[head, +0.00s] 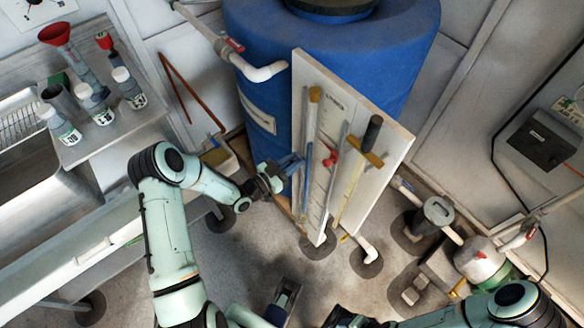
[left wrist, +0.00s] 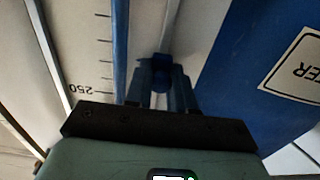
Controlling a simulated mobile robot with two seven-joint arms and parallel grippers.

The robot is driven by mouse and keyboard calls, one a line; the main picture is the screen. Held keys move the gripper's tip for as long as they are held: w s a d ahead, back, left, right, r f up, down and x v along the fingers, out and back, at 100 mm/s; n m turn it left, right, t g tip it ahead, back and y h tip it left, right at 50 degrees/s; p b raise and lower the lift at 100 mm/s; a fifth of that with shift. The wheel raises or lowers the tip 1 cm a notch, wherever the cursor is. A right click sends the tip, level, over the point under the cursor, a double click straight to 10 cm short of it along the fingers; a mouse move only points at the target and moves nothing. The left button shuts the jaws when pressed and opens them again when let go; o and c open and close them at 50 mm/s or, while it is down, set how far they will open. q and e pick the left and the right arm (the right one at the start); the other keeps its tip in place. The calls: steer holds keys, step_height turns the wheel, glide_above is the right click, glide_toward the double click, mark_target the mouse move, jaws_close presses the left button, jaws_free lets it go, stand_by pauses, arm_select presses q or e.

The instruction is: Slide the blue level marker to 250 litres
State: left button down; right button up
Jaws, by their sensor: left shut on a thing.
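A white upright board (head: 395,150) with printed scales and tubes stands in front of the blue tank (head: 330,50). My left gripper (head: 296,162) is at the board's left part, and its fingers hide the blue level marker in the head view. In the left wrist view, the blue level marker (left wrist: 162,70) sits between the fingers on a pale vertical tube, and the gripper is shut on it. The scale's 250 mark (left wrist: 82,89) shows left of the fingers, slightly lower in the picture than the marker. Dark parts at the head view's bottom edge do not show my right gripper's jaws clearly.
A thin blue rod (left wrist: 118,45) runs between scale and marker. On the board are a brush (head: 314,100), a red piece (head: 331,159) and a dark-handled tool (head: 372,132). A white pipe (head: 262,73) leaves the tank. Bottles (head: 98,105) stand on a bench at left.

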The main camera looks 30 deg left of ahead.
mark_target(303, 144)
arm_select(q)
step_height(303, 144, up, 6)
steer(key=shift+r+p, duration=0.1)
steer(key=shift+p, duration=0.95)
steer(key=c, duration=1)
jaws_free()
steer(key=shift+c, duration=0.2)
steer(key=v, duration=1.3)
steer(key=shift+s+b, duration=0.2)
steer(key=shift+b, duration=0.1)
steer(key=shift+a, duration=0.15)
